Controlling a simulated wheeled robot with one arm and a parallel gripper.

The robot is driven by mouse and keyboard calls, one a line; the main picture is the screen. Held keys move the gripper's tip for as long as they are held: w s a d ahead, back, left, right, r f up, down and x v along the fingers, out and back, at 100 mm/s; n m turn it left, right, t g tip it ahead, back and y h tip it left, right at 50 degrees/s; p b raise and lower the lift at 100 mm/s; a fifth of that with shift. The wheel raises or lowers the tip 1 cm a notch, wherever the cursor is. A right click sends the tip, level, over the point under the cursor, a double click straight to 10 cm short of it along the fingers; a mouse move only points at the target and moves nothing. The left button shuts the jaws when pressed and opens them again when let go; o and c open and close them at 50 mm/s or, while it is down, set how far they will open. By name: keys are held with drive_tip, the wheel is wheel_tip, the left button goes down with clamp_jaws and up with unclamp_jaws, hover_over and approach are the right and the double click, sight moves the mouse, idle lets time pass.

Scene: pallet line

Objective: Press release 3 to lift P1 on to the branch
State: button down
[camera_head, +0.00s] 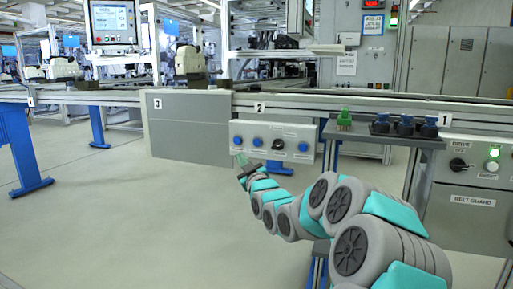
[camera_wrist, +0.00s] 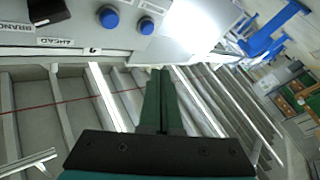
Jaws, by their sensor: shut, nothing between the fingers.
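The control box (camera_head: 272,138) hangs on the line's front and carries blue buttons and a black selector knob (camera_head: 279,144). Its leftmost blue button (camera_head: 238,140) is just above my gripper (camera_head: 241,162). In the wrist view, two blue buttons, one (camera_wrist: 108,17) and another (camera_wrist: 146,26), are near the top, beside a black knob (camera_wrist: 45,10). My gripper (camera_wrist: 160,72) is shut and empty, its green fingertips just short of the box and apart from the buttons. Button labels are too small to tell which is release 3. I cannot pick out P1.
A grey panel marked 3 (camera_head: 188,127) stands left of the box. A shelf (camera_head: 385,134) with green and blue parts and a grey drive cabinet (camera_head: 475,178) stand to the right. The rail runs across above. The floor at left (camera_head: 90,220) is clear.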

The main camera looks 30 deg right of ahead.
sight(253, 142)
drive_tip(key=shift+d+r+t, duration=0.4)
drive_tip(key=shift+d+r, duration=0.05)
drive_tip(key=shift+d, duration=0.2)
drive_tip(key=shift+w+d+p, duration=1.4)
drive_tip(key=shift+d+p, duration=0.05)
drive_tip(key=shift+d, duration=0.25)
drive_tip(key=shift+w+d+p, duration=1.4)
drive_tip(key=shift+d, duration=0.25)
drive_tip(key=shift+w+d, duration=0.3)
drive_tip(key=shift+d, duration=0.05)
drive_tip(key=shift+w+d, duration=0.3)
idle(0.4)
drive_tip(key=shift+s, duration=0.1)
idle(0.4)
drive_tip(key=shift+s+a+b, duration=0.5)
drive_tip(key=shift+a+b, duration=0.15)
drive_tip(key=shift+b, duration=0.15)
